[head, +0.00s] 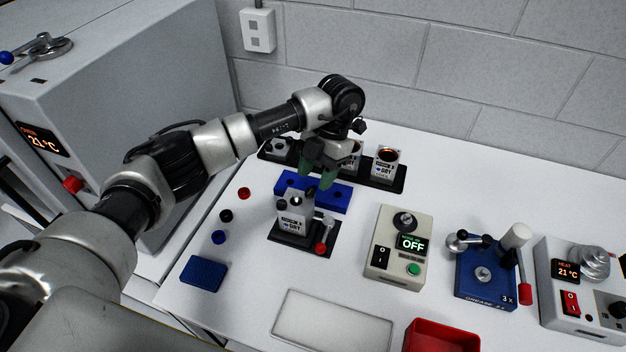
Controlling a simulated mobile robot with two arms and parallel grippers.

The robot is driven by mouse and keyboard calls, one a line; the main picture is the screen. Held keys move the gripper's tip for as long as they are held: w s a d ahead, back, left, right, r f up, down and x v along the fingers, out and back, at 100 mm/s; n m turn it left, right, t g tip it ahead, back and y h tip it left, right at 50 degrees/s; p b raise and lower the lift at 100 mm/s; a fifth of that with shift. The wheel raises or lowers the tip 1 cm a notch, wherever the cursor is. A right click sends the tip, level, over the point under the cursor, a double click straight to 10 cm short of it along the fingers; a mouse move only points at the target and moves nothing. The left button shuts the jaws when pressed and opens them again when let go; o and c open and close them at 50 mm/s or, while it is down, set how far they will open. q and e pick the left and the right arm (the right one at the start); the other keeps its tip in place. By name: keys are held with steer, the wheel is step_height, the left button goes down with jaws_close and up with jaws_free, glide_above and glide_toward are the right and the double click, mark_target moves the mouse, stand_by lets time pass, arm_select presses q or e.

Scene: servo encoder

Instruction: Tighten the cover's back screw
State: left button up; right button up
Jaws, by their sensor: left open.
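A grey-white servo unit with a printed label (291,219) stands upright on a black fixture (317,240). A clamp lever with a red knob (322,236) is at the fixture's right side. A dark round opening or part shows on the unit's top. The cover's back screw is too small to make out. My left gripper (322,182) has green fingers and points down just behind and right of the unit, above the blue block (338,201). It is open, with nothing seen between its fingers. My right gripper is not in view.
A black rack (398,185) with several similar units stands behind. A beige box reading OFF (398,248), a blue grease station (482,276) and a heater (583,285) stand right. A white tray (331,325) and a red bin (441,338) are in front. Small caps lie left.

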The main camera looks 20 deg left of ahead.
mark_target(310, 193)
arm_select(q)
steer(key=shift+x, duration=1)
steer(key=shift+s+a+f, duration=0.15)
steer(key=shift+f, duration=0.2)
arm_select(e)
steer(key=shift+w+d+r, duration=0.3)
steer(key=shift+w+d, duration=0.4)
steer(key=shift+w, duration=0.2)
arm_select(q)
steer(key=shift+c, duration=0.5)
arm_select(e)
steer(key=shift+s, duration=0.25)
